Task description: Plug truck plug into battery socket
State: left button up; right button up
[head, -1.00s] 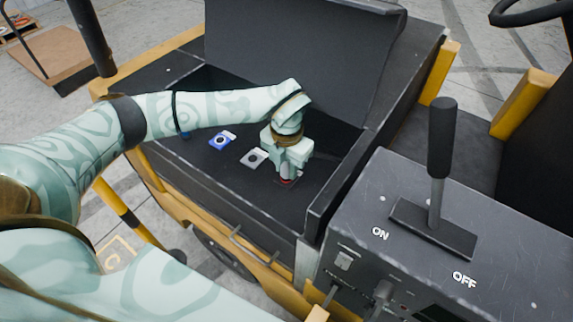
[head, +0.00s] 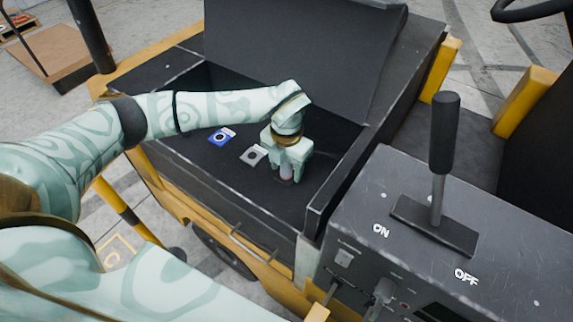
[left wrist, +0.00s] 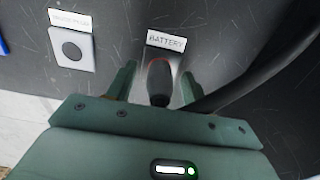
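The plug (left wrist: 158,85), black with a reddish ring at its far end, stands at the plate labelled BATTERY (left wrist: 166,42) in the left wrist view. It looks seated in the battery socket, but its body hides the opening and how deep it goes. In the head view only a small pinkish part of the plug (head: 286,173) shows. My left gripper (head: 288,178) points down into the open bay, with its fingers on both sides of the plug. In the left wrist view the gripper (left wrist: 155,80) is open, with gaps beside the plug. My right gripper is out of view.
A grey socket plate (head: 253,155) and a blue one (head: 222,138) lie left of the gripper. The bay's raised lid (head: 300,50) stands behind. A control box (head: 430,235) with an upright lever (head: 443,150) and ON and OFF marks stands at right.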

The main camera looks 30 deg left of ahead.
pick_arm(q)
notch_tip(320, 180, up, 16)
jog(key=shift+r+p, duration=0.15)
jog(key=shift+p, duration=0.25)
dwell(0.7)
